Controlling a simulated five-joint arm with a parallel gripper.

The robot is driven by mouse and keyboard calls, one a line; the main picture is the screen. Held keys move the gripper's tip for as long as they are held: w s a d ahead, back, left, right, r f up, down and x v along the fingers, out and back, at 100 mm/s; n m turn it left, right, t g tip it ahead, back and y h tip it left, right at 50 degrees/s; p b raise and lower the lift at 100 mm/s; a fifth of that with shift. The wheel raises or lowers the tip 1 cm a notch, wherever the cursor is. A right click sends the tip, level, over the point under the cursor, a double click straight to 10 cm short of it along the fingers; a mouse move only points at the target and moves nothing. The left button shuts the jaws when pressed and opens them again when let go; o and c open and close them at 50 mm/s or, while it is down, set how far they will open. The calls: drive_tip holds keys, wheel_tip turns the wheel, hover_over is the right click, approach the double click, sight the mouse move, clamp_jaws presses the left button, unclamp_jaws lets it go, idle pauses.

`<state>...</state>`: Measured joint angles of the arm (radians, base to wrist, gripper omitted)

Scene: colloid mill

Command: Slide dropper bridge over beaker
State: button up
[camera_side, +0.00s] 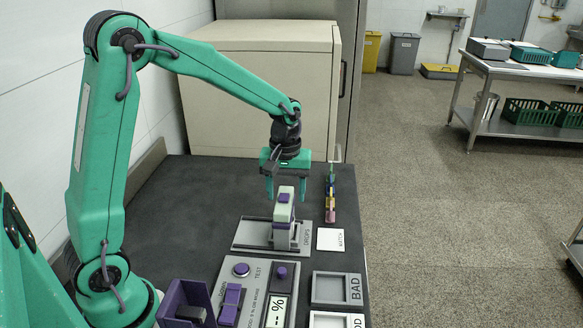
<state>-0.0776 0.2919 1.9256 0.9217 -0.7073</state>
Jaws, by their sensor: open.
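The dropper bridge (284,210), a pale upright block with purple parts, stands on a grey plate (247,236) marked DROPS, which has a slide rail. A grey bracket shows at the block's foot. My gripper (285,194) points down with its two fingers apart. From this side the fingertips show to the left and right of the block's top; I cannot tell whether they touch it or are behind it. I cannot make out a beaker for certain.
A control panel (236,295) marked TEST, with purple controls, lies in front. A purple bin (172,302) stands at its left. A BAD tray (338,274), a white MATCH card (330,239) and a coloured strip (330,200) lie right. A beige cabinet (268,75) stands behind.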

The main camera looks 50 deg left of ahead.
wheel_tip(320, 180, up, 6)
drive_tip(key=shift+r, duration=0.25)
idle(0.5)
drive_tip(key=shift+s+d+r, duration=0.1)
drive_tip(key=shift+s+r, duration=0.2)
drive_tip(key=shift+r, duration=0.05)
drive_tip(key=s+d+r+m+t, duration=0.1)
drive_tip(key=s+m, duration=0.3)
drive_tip(key=s, duration=0.5)
drive_tip(key=s+d+r+m+t, duration=0.2)
drive_tip(key=s+r+m+t, duration=0.2)
drive_tip(key=s, duration=0.5)
drive_tip(key=shift+s+m+t, duration=0.2)
drive_tip(key=shift+m+t, duration=0.1)
drive_tip(key=shift+m, duration=0.2)
drive_tip(key=shift+r, duration=0.1)
idle(0.5)
